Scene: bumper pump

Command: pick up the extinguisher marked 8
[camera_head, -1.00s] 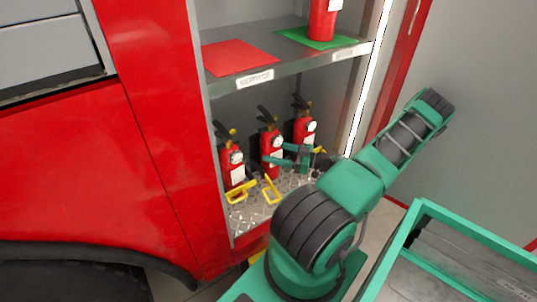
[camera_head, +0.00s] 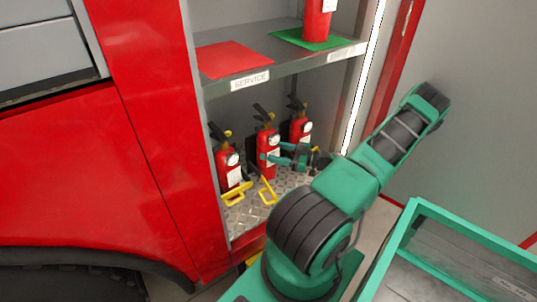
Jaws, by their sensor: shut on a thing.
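Three red extinguishers stand in a row on the lower shelf in the head view: a left one (camera_head: 228,171), a middle one (camera_head: 266,168) and a right one (camera_head: 299,129). Each has a black handle and a pale label, but the marks are too small to read. My gripper (camera_head: 268,159) reaches in from the right and is shut on the middle extinguisher, around its body. That extinguisher looks upright. I cannot tell whether its base touches the shelf.
Yellow brackets (camera_head: 237,193) lie at the front of the metal tread-plate floor (camera_head: 240,222). Above, a shelf labelled SERVICE (camera_head: 250,81) bears a red mat (camera_head: 235,58) and a green mat (camera_head: 290,37) with another extinguisher (camera_head: 317,18). A green-framed cart (camera_head: 470,247) stands at right.

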